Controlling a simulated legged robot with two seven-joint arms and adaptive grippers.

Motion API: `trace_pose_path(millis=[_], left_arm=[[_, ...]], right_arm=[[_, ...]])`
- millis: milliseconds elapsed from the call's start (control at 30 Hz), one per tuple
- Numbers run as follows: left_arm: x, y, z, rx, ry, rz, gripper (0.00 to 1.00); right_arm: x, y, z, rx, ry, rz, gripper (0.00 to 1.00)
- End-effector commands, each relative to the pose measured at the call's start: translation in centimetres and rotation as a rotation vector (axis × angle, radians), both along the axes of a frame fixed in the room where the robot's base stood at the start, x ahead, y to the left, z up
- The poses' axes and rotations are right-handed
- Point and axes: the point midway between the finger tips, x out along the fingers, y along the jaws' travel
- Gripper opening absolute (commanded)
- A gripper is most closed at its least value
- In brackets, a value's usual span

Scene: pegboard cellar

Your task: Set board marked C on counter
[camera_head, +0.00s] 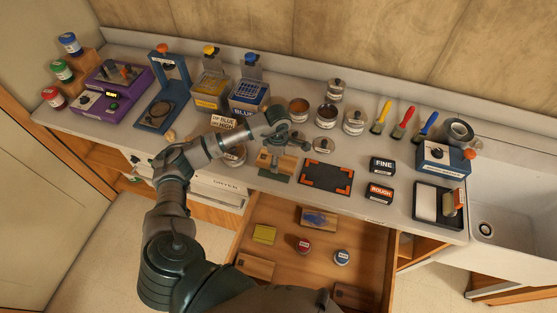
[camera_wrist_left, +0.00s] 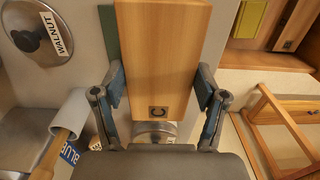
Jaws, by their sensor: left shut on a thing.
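The board marked C (camera_wrist_left: 162,40) is a plain wooden block with a dark C stamped near its end in the left wrist view. My left gripper (camera_wrist_left: 160,78) is shut on it, one finger at each long side. In the head view the board (camera_head: 268,161) is at the counter's front edge under my left gripper (camera_head: 280,152), above a green patch (camera_head: 274,179). I cannot tell whether the board touches the surface below. The grey counter (camera_head: 375,214) runs across the head view. A black mat with orange corners (camera_head: 327,177) lies on it, right of the board.
An open drawer (camera_head: 374,245) below holds other boards (camera_head: 257,266), a yellow pad (camera_head: 264,233), a red tin (camera_head: 304,246) and a blue tin (camera_head: 341,257). FINE (camera_head: 382,165) and ROUGH (camera_head: 380,192) blocks sit right of the mat. A WALNUT lid (camera_head: 323,146) and open tins are behind it.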

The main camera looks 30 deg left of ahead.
Motion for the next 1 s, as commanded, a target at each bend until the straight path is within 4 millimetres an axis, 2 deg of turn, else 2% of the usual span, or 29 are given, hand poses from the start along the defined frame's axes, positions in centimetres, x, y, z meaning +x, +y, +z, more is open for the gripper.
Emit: trace_pose_path(millis=[200,333,433,733,767,800,833,867,1000], left_arm=[[1.5,0.7,-0.2,0.0,-0.001,0.0,0.34],[1.3,0.6,-2.5,0.0,0.004,-0.001,0.34],[1.3,0.6,-3.5,0.001,0.001,-0.002,0.34],[1.3,0.6,-3.9,0.0,-0.001,-0.002,0.34],[1.3,0.6,-3.9,0.001,0.0,-0.002,0.77],[1.3,0.6,-3.8,0.001,0.0,-0.002,0.87],[1.3,0.6,-3.8,0.0,0.0,-0.002,0.95],[1.3,0.6,-3.8,0.0,0.0,-0.002,0.97],[1.3,0.6,-3.8,0.0,0.0,-0.002,0.97]], right_arm=[[0.0,0.0,0.2,0.0,0.0,-0.001,0.4],[0.1,0.1,0.7,0.001,-0.001,-0.001,0.4],[0.1,0.1,0.8,0.001,-0.001,-0.001,0.4],[0.0,0.1,0.5,0.001,-0.001,-0.001,0.4],[0.1,0.1,0.6,0.001,-0.001,-0.001,0.4],[0.1,0.1,0.6,0.001,-0.001,-0.001,0.4],[0.1,0.1,0.6,0.001,-0.001,-0.001,0.4],[0.1,0.1,0.6,0.001,-0.001,-0.001,0.4],[0.1,0.1,0.6,0.001,-0.001,0.0,0.4]])
